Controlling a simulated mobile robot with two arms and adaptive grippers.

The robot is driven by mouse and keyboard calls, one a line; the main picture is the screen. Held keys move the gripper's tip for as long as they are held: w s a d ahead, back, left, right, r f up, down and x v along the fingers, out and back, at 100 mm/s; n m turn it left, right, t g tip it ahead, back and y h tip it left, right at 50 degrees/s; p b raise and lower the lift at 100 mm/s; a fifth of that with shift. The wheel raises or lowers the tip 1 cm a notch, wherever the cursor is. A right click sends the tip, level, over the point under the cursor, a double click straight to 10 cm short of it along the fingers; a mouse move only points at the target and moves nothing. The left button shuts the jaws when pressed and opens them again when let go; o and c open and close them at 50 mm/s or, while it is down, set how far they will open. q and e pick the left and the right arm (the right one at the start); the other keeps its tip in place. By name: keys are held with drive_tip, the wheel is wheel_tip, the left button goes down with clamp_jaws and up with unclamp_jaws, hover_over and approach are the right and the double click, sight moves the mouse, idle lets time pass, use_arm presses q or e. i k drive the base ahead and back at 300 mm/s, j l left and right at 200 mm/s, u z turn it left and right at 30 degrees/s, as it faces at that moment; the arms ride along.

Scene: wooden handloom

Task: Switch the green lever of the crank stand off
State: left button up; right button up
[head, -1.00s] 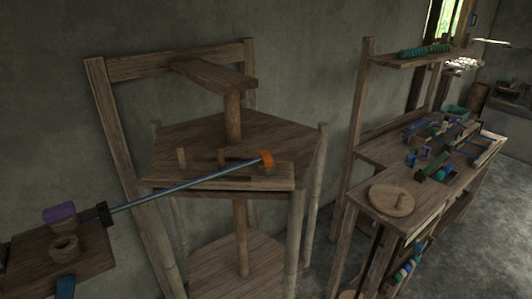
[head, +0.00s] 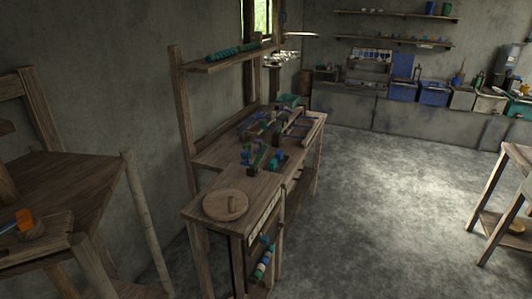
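I cannot make out a green lever for certain in the head view. A wooden stand (head: 75,187) is cut off by the left edge, with an orange-tipped part (head: 25,220) on its lower board. I cannot tell whether this is the crank stand. A wooden workbench (head: 262,187) stands left of the middle, carrying small blue, green and dark parts (head: 262,155) too small to tell apart. A round wooden disc (head: 225,205) with a short upright peg lies on its near end. Neither of my grippers is in view.
A shelf (head: 230,58) with a row of teal items hangs above the workbench. Open grey floor (head: 400,200) lies to the right. Another wooden table (head: 515,165) is cut off by the right edge. Blue bins (head: 434,94) stand along the far counter.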

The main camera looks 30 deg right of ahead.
sight(262, 151)
drive_tip(key=i+l+u, duration=0.2)
drive_tip(key=l+u, duration=0.3)
drive_tip(key=l, duration=1.1)
drive_tip(key=l+u, duration=0.45)
drive_tip(key=l, duration=1.15)
drive_tip(key=k, duration=0.05)
